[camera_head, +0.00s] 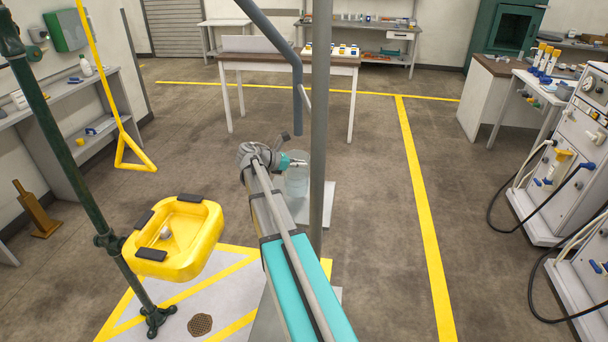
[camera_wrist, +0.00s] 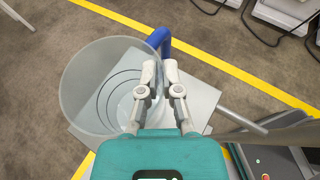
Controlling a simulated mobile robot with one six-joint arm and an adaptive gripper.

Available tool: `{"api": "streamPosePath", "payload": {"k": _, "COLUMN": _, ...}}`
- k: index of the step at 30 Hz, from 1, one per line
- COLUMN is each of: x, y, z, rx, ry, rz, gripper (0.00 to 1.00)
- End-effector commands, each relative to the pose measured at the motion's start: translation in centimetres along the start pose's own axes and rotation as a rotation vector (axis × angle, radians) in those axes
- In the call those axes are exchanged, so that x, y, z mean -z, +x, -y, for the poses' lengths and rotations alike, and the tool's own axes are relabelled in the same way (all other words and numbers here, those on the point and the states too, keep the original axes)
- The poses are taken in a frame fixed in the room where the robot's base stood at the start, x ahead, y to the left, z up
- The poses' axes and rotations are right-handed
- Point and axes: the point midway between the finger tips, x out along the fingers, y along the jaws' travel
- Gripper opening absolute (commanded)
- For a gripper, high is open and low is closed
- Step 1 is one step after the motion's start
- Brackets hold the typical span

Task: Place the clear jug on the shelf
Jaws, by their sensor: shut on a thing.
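The clear jug (camera_head: 297,181) hangs at my gripper (camera_head: 297,162), near the middle of the head view. In the wrist view the jug (camera_wrist: 82,85) is a wide, see-through vessel with a blue handle (camera_wrist: 164,42). It looks empty. My gripper (camera_wrist: 155,90) is shut at the jug's right side, by the handle; the exact contact is hidden by the fingers. A grey wall shelf unit (camera_head: 50,100) stands along the left wall, with a white bottle on its top and small items on a lower level. The pictures do not settle which shelf the task names.
A yellow eyewash basin (camera_head: 207,232) on a dark green post stands at left, with a yellow pull handle (camera_head: 134,155) above it. A white table (camera_head: 340,67) stands at the back. Dialysis machines (camera_head: 563,175) with hoses line the right. The floor between is mostly clear.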

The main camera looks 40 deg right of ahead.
Motion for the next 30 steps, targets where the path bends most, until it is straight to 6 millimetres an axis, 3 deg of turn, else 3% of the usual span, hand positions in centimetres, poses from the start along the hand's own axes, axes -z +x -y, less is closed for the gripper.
{"api": "streamPosePath", "payload": {"k": 8, "x": 0.4, "y": 0.4, "z": 0.0, "rx": 0.000, "ry": 0.000, "rz": 0.000, "gripper": 0.00}}
{"api": "streamPosePath", "payload": {"k": 21, "x": 3.3, "y": 2.1, "z": 0.0, "rx": -0.001, "ry": 0.000, "rz": 0.000, "gripper": 0.00}}
{"api": "streamPosePath", "payload": {"k": 30, "x": 3.4, "y": 2.2, "z": 0.0, "rx": -0.001, "ry": -0.001, "rz": 0.000, "gripper": 0.00}}
